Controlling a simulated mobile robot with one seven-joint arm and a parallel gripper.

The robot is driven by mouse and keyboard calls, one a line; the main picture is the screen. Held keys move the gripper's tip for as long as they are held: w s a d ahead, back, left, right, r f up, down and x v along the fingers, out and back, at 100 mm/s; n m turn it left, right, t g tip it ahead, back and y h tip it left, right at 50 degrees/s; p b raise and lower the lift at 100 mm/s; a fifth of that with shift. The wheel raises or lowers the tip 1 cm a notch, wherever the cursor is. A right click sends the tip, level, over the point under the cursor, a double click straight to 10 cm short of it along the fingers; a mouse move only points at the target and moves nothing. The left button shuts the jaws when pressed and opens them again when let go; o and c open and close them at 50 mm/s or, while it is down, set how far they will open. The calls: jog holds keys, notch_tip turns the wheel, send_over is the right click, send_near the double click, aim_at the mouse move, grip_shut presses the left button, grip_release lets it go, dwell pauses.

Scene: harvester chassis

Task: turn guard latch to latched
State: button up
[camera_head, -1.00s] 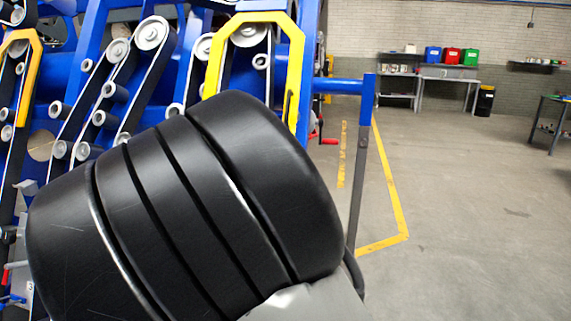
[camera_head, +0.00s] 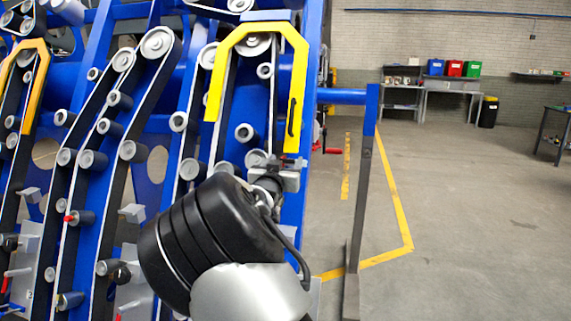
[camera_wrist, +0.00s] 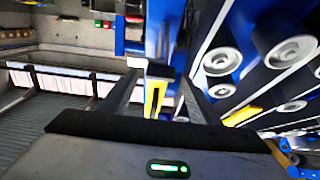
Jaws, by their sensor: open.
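The yellow guard (camera_head: 258,28) is an arch over the upper belt run on the blue chassis in the head view. A dark curved handle (camera_head: 292,117) sits on its right leg. I cannot tell for sure which part is the latch or how it is turned. My gripper (camera_head: 275,170) is just below the right leg, partly hidden by my own arm. In the wrist view my gripper (camera_wrist: 160,85) has its two dark fingers apart, with nothing held between them. A yellow strip with a dark top (camera_wrist: 154,97) shows in the gap, beyond the fingers; contact is not visible.
The blue chassis (camera_head: 315,60) carries several belts and rollers left of my gripper. A blue bar (camera_head: 342,96) and an upright post (camera_head: 363,190) stand to the right. Open floor (camera_head: 470,220) lies further right, with a bench (camera_head: 450,87) at the back.

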jog(key=shift+w+d, duration=0.1)
jog(key=shift+w, duration=0.3)
jog(key=c, duration=1.1)
jog(key=shift+o, duration=0.2)
